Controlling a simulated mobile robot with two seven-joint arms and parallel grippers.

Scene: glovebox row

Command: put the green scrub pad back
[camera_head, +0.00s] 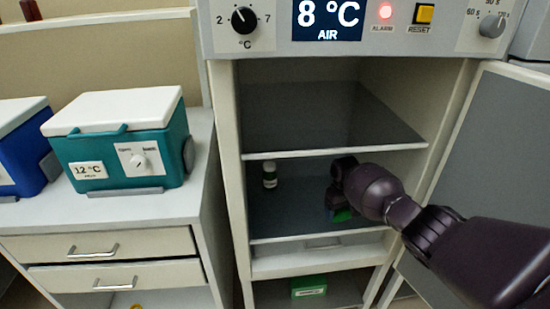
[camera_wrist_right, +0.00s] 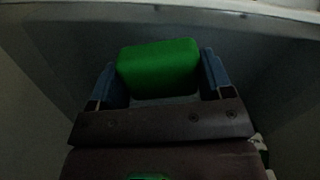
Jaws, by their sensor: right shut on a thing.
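The green scrub pad (camera_wrist_right: 158,68) is a rounded green block between the two blue fingers of my right gripper (camera_wrist_right: 160,80) in the right wrist view. In the head view the right gripper (camera_head: 333,205) reaches into the open cabinet, over its middle shelf (camera_head: 290,212). Only a small green part of the pad (camera_head: 342,215) shows below the gripper there. I cannot tell whether the pad touches the shelf. My left gripper is not in view.
The upper shelf (camera_head: 320,115) is empty. A green box (camera_head: 308,287) lies in the bottom compartment. The cabinet door (camera_head: 500,150) stands open at right. A teal cooler (camera_head: 125,150) sits on the left counter.

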